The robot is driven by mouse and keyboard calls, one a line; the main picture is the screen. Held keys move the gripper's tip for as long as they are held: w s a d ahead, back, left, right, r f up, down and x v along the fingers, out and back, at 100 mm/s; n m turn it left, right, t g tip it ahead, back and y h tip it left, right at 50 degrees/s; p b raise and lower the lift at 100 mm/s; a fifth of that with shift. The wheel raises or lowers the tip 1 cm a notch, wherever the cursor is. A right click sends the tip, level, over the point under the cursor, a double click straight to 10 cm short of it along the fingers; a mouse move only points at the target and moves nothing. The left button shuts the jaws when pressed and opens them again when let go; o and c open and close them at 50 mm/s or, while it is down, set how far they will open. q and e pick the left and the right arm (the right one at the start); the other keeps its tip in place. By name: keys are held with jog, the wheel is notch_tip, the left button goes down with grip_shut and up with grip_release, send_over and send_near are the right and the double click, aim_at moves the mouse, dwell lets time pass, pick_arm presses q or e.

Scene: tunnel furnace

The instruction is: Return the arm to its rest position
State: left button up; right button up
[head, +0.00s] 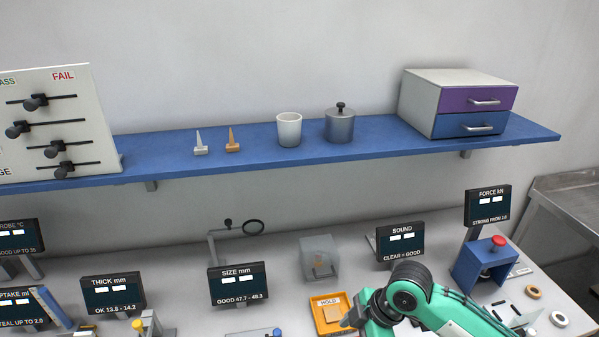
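My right arm, green and dark grey, reaches in from the lower right in the head view. My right gripper (352,317) points left at the right edge of the orange HOLD tray (318,301), low over the bench. Its fingers are small and partly hidden by the wrist, so I cannot tell whether they are open or hold anything. My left arm and gripper are not in view.
Display signs stand along the bench, including SIZE (240,285) and SOUND (400,243). A blue press with a red button (484,262) and several rings are at right. The blue shelf (380,146) spans above.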

jog(key=s+f+m+t, duration=0.3)
jog(key=s+f+m, duration=0.2)
jog(key=s+m, duration=0.2)
jog(key=s+d+f+m+h, duration=0.4)
jog(key=s+d+m+h, duration=0.1)
jog(key=s+d+m, duration=0.6)
notch_tip(320, 180, down, 38)
jog(key=s+d+n+g+b, duration=0.1)
jog(key=s+n+b, duration=0.1)
jog(key=b, duration=0.4)
pick_arm(q)
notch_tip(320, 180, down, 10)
jog(key=b, duration=0.4)
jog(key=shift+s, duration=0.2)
pick_arm(e)
jog(key=s+d+f, duration=0.1)
jog(key=s+f, duration=0.8)
jog(key=f, duration=0.2)
jog(key=s+d+f+g, duration=0.1)
jog(key=s+d+f, duration=0.1)
jog(key=s+f, duration=0.7)
notch_tip(320, 180, down, 2)
jog(key=shift+d+f, duration=0.15)
jog(key=shift+d, duration=0.1)
